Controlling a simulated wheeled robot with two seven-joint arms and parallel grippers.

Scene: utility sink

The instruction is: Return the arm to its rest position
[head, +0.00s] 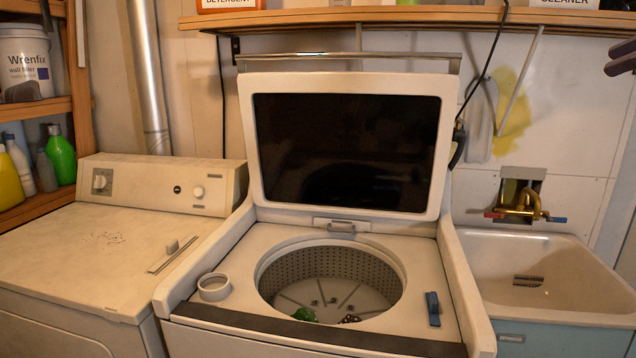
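My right gripper (618,59) shows at the top right edge of the head view, raised in front of the wall above the sink. Only its dark fingertips are in the picture; they look apart, with nothing seen between them. The rest of my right arm is out of view. My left gripper is not in view.
The washer's lid (448,130) stands open; a green item (305,314) and a dark one lie in its drum (330,262). A sink (590,265) with a brass faucet (525,203) is right, a dryer (85,250) left. A shelf (400,17) runs above.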

